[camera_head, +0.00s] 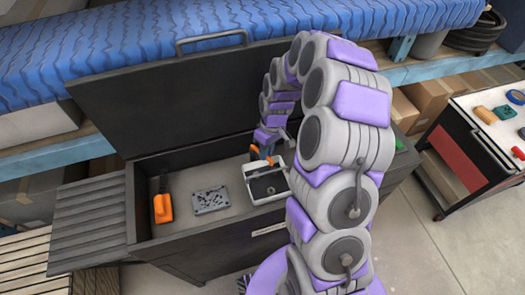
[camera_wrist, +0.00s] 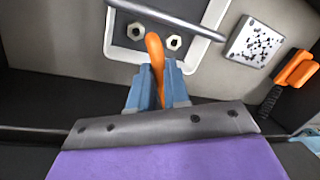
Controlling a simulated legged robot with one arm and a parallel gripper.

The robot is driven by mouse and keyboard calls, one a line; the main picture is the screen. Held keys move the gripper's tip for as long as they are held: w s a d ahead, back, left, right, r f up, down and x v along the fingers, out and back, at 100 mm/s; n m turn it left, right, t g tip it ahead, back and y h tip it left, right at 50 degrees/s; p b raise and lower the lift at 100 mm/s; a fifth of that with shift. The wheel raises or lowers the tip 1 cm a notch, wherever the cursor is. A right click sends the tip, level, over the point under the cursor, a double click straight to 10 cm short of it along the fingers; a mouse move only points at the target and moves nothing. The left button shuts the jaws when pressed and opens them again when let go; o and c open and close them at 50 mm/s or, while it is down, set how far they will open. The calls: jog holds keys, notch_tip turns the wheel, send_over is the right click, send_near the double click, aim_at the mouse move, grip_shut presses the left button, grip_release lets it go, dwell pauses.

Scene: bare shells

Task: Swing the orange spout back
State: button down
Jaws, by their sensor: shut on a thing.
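The orange spout (camera_wrist: 154,47) stands up between my fingers in the wrist view, its rounded tip rising above them. My gripper (camera_wrist: 157,80) has blue fingers on both sides of it and is shut on it. The spout's lower part is hidden between the fingers. In the head view, a small piece of orange (camera_head: 254,152) shows by my gripper (camera_head: 265,148), over the white tray. My arm hides part of this spot.
A white tray (camera_head: 258,200) sits in the open dark chest; a grey bar and two nuts show there in the wrist view. A speckled plate (camera_head: 210,200) and an orange-handled tool (camera_head: 162,208) lie to its left. The raised lid (camera_head: 170,100) stands behind. A cart (camera_head: 470,150) is at right.

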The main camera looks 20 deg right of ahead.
jog(key=shift+w+d+n+g+p, duration=0.15)
jog(key=shift+w+d+n+p, duration=0.15)
jog(key=shift+n, duration=0.45)
jog(key=shift+w+d+n+g+p, duration=0.2)
jog(key=shift+w+d+n, duration=0.15)
jog(key=shift+n, duration=0.4)
jog(key=c, duration=1.1)
grip_release()
jog(key=s+r+p, duration=0.1)
jog(key=s+r, duration=0.1)
jog(key=s, duration=0.6)
jog(key=s+a+r+p, duration=0.1)
jog(key=s+r+p, duration=0.1)
jog(key=s, duration=0.6)
jog(key=shift+a+r, duration=0.25)
jog(key=shift+r, duration=0.2)
